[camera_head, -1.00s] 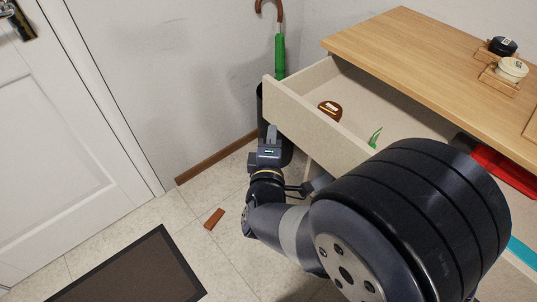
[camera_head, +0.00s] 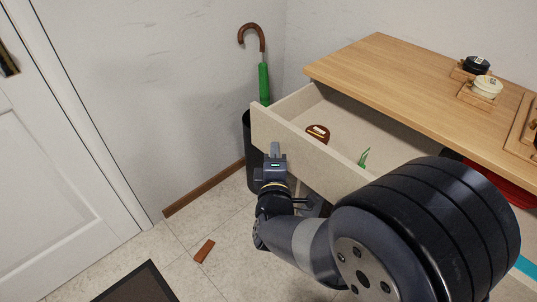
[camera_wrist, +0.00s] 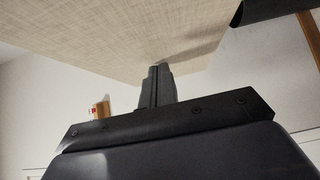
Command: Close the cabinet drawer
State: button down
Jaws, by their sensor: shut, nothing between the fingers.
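The cabinet drawer (camera_head: 290,139) is pulled out from under the wooden top of the cabinet (camera_head: 420,85). Inside it lie a brown round item (camera_head: 318,134) and a small green item (camera_head: 364,158). My gripper (camera_head: 275,150) is shut and empty, in front of the drawer's front panel near its left end. In the wrist view my gripper's fingertips (camera_wrist: 160,68) are at or very close to the pale panel (camera_wrist: 110,30). I cannot tell whether they touch it.
A green umbrella (camera_head: 264,82) stands in a dark holder (camera_head: 250,150) left of the drawer. A reddish-brown block (camera_head: 204,251) and a dark mat (camera_head: 138,284) lie on the floor. A white door (camera_head: 50,190) is at left. Small jars (camera_head: 487,87) stand on the cabinet top.

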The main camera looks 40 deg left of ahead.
aim_at(328, 124)
jog(key=w+b, duration=0.1)
jog(key=w, duration=0.6)
jog(key=w+d+b, duration=0.1)
jog(key=w, duration=0.6)
jog(key=w+d+b, duration=0.1)
jog(key=w, duration=0.7)
jog(key=shift+b, duration=0.3)
jog(key=shift+w, duration=0.45)
jog(key=shift+r, duration=0.15)
jog(key=shift+a, duration=0.25)
